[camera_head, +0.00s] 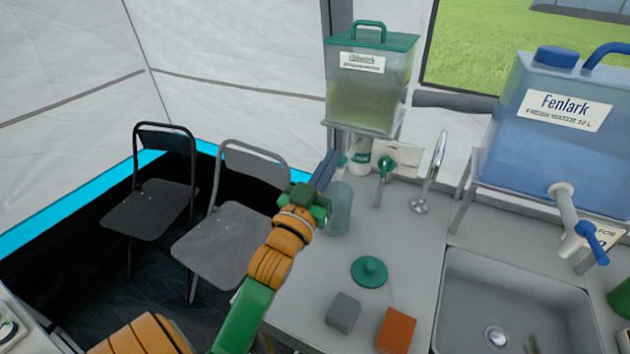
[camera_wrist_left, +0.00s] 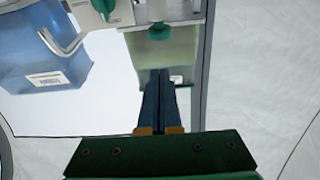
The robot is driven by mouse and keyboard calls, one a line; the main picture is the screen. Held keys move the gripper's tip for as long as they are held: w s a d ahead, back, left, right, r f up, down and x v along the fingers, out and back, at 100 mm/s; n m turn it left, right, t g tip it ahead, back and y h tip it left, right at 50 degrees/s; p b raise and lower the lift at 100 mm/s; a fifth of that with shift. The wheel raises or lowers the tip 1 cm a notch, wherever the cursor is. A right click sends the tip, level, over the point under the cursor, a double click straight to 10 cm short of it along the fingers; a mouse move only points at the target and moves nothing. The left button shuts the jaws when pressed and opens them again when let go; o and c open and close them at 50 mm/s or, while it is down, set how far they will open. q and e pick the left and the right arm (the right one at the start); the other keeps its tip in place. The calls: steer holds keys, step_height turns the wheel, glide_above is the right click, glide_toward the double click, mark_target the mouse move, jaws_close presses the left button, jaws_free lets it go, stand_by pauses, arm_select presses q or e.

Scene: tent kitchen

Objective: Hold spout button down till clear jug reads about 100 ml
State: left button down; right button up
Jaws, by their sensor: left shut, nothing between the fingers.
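The green-lidded tank (camera_head: 365,98) with a labelled front stands on a stand at the back of the counter. It also shows, inverted, in the left wrist view (camera_wrist_left: 180,55). A green spout part (camera_wrist_left: 160,32) shows there, beyond my fingertips. A bluish translucent vessel (camera_head: 340,212), perhaps the clear jug, stands on the counter below my gripper; I cannot read any level on it. My left gripper (camera_head: 332,157) is shut and empty, its fingers pointing towards the tank's lower front. It also shows in the left wrist view (camera_wrist_left: 159,72). Contact with the spout cannot be told. My right gripper is not in view.
A blue Fenlark tank (camera_head: 545,140) with a blue-handled tap (camera_head: 592,240) stands at right, above a sink (camera_head: 515,300). A faucet (camera_head: 430,175), green lid (camera_head: 369,271), grey block (camera_head: 343,312) and orange block (camera_head: 396,330) are on the counter. Folding chairs (camera_head: 235,235) stand left.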

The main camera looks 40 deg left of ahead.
arm_select(q)
steer(key=v, duration=0.6)
steer(key=shift+s, duration=0.25)
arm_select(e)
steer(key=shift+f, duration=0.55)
arm_select(q)
steer(key=shift+f, duration=0.15)
